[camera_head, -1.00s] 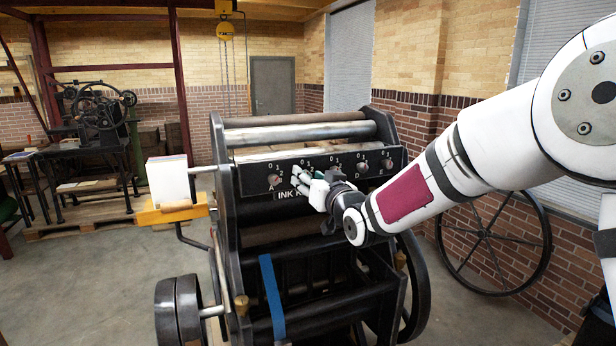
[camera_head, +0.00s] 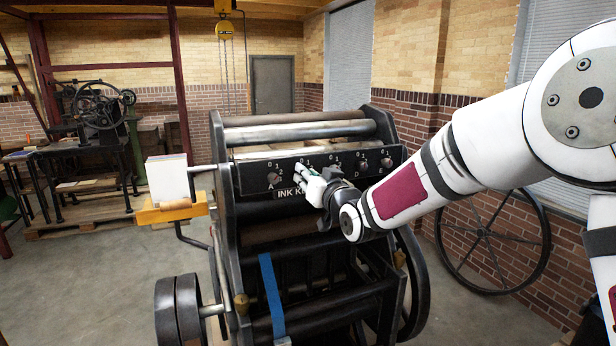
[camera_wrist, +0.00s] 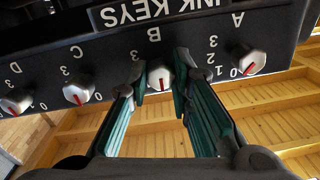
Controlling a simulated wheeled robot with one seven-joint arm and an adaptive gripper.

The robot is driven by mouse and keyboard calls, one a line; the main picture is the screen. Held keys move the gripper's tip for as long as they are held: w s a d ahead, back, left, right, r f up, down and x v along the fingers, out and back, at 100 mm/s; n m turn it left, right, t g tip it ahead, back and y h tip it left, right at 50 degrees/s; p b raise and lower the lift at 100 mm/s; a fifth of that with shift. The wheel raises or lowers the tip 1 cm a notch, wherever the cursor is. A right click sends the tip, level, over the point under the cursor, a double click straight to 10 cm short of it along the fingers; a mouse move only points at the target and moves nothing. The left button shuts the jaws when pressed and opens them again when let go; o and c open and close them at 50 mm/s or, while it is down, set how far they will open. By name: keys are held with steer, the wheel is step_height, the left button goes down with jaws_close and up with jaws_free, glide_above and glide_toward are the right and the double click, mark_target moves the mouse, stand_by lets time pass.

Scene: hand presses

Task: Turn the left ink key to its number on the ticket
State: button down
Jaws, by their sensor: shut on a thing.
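The black ink key rail (camera_head: 240,180) runs across the press and carries a row of pale knobs with red pointer lines. In the wrist view the lettering is upside down. Knob B (camera_wrist: 160,78) is between the fingers of my gripper (camera_wrist: 162,82), which are shut on its sides. Its red line stands about upright in that picture. Knob A (camera_wrist: 250,62) is free to its right, its line slanted; it also shows at the left of the rail (camera_head: 274,180). In the head view my gripper (camera_head: 301,171) reaches the rail and hides knob B. I cannot make out a ticket.
Knob C (camera_wrist: 78,91) and knob D (camera_wrist: 16,101) are close beside my gripper in the wrist view. A white block (camera_head: 168,180) stands on a yellow bracket (camera_head: 170,212) left of the press. A blue strap (camera_head: 271,295) hangs on its front.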

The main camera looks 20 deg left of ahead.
steer(key=shift+m+b, duration=1.05)
steer(key=shift+m, duration=2.85)
steer(key=c, duration=1.4)
jaws_free()
steer(key=shift+c, duration=0.2)
steer(key=v, duration=1.2)
